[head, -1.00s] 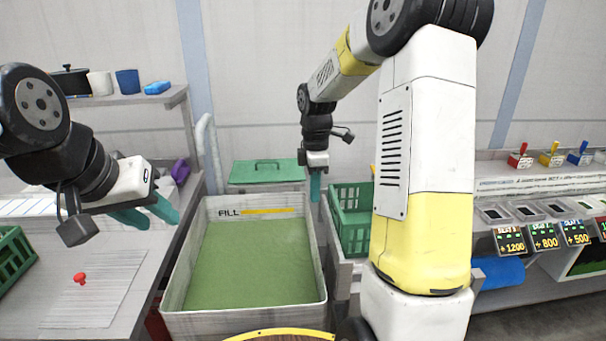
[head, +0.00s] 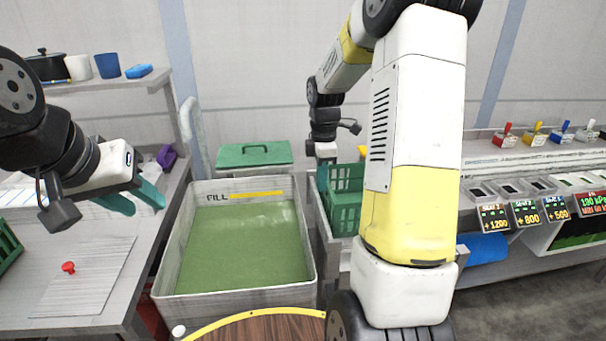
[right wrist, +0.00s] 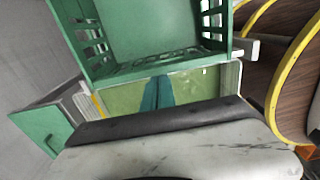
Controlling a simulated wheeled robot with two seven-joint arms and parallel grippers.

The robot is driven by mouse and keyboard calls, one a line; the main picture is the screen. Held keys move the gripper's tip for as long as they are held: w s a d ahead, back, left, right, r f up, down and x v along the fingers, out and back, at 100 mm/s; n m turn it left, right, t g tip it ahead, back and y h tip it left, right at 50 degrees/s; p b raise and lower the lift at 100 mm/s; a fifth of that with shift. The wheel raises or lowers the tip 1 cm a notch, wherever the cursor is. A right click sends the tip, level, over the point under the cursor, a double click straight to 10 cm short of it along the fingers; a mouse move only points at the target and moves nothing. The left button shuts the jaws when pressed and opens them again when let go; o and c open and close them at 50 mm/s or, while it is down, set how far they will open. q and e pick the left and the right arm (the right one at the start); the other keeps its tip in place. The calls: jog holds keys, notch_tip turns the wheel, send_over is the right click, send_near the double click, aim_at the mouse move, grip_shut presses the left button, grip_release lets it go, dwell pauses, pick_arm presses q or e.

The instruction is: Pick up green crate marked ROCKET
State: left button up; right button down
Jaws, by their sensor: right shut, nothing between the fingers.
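A green slatted crate (head: 344,212) stands right of the wash basin, partly hidden behind my right arm; no ROCKET marking is readable on it. In the right wrist view a green crate (right wrist: 103,70) fills the top, with its open inside showing. My right gripper (right wrist: 158,92) has its teal fingers together and empty, just beside that crate's wall. My left gripper (head: 135,202) is open and empty above the left counter. Another green crate (head: 6,245) is cut off at the left edge.
The basin marked FILL (head: 306,235) holds green water. A green lidded box (head: 253,155) stands behind it. A red knob (head: 68,267) sits on the left counter. A round wooden top with yellow rim (head: 255,313) is in front. Price displays (head: 527,212) line the right counter.

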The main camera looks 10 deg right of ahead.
jog(key=s+d, duration=0.1)
jog(key=d, duration=1.2)
jog(key=shift+s, duration=0.25)
